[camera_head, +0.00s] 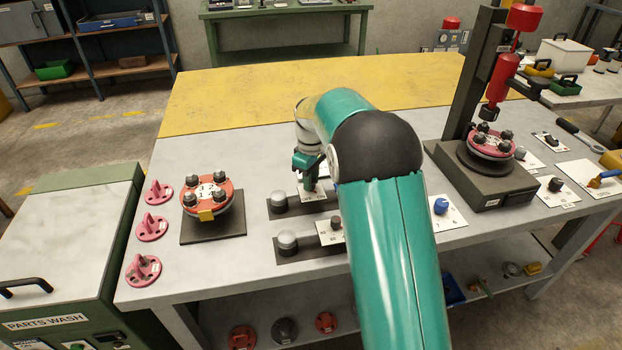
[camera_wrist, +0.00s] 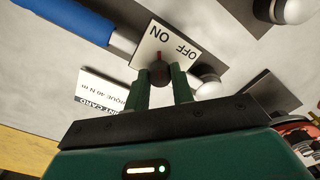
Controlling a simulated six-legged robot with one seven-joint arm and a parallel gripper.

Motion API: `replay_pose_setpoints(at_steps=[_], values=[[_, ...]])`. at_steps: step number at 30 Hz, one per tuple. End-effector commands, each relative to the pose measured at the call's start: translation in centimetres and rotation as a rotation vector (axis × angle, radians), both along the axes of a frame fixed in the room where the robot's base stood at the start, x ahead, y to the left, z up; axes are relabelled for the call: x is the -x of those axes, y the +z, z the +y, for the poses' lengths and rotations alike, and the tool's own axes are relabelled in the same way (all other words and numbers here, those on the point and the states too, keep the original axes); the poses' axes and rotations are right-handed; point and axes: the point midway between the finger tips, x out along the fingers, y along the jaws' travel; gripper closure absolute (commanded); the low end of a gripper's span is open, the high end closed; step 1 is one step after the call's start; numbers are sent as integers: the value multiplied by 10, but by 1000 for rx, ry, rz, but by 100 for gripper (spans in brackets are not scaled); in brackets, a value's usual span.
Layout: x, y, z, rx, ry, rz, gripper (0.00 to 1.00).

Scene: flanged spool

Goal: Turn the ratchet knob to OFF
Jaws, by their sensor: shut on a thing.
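The white OFF/ON plate (camera_wrist: 150,48) lies under my fingers in the wrist view, its lettering upside down. The ratchet knob (camera_wrist: 158,69) is dark, with a red pointer that leans toward the ON word. My gripper (camera_wrist: 165,82) is shut on the knob, one green finger on each side. The lower part of the knob is hidden by the fingers. In the head view my gripper (camera_head: 311,185) reaches down onto the same plate (camera_head: 314,197), and the knob is hidden there.
A blue handle (camera_wrist: 68,18) and a white torque card (camera_wrist: 105,93) lie close by. A silver-domed dark bar (camera_head: 287,241) with a numbered plate (camera_head: 329,232) sits in front. A red flanged spool (camera_head: 207,192) stands left, a press (camera_head: 487,160) right.

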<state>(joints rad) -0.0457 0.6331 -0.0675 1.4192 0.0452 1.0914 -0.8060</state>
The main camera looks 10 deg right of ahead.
Motion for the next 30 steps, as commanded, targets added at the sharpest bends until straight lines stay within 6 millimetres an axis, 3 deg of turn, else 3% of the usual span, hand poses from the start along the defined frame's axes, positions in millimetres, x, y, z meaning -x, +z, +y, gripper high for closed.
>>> replay_pose_setpoints(at_steps=[11,30], values=[[0,1,-1,1,-158,-2,99],[0,1,0,0,-746,-2,99]])
